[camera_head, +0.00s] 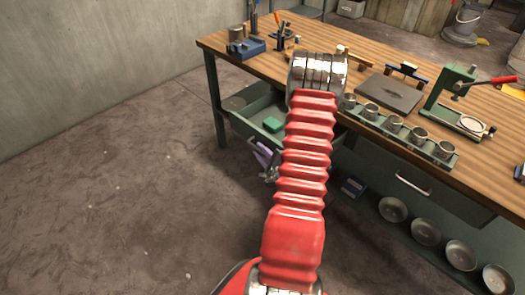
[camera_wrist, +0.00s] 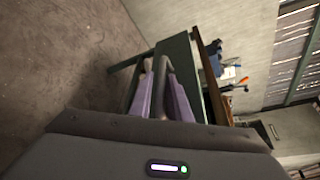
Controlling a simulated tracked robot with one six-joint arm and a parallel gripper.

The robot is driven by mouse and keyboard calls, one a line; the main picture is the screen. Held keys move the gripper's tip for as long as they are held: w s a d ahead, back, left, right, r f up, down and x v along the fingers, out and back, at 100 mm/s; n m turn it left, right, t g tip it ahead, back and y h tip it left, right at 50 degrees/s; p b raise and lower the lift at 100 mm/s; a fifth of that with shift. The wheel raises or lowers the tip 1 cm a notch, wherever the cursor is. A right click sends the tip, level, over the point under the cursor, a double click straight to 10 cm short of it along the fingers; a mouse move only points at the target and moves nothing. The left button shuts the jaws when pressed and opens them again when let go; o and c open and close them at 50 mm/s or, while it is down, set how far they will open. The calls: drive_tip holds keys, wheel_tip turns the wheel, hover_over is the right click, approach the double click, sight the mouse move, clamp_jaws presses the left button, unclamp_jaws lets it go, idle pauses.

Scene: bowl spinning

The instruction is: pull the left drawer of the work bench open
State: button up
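The work bench (camera_head: 385,80) has a wooden top and a green frame. Its left drawer (camera_head: 243,121) is green and stands partly out from under the top, with its inside showing and a small green block in it. My gripper (camera_head: 263,153) is at the drawer's front, its purple fingers partly hidden by my red arm.
A second drawer with a silver handle (camera_head: 412,185) is shut at the right. Several metal bowls (camera_head: 426,232) stand on the lower shelf. Cups, a green press (camera_head: 452,95) and tools are on the top. The floor at the left (camera_head: 110,190) is clear.

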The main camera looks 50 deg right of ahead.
drive_tip(key=shift+s, duration=0.1)
drive_tip(key=v, duration=1.3)
drive_tip(key=shift+s, duration=0.25)
drive_tip(key=shift+a, duration=0.1)
idle(0.3)
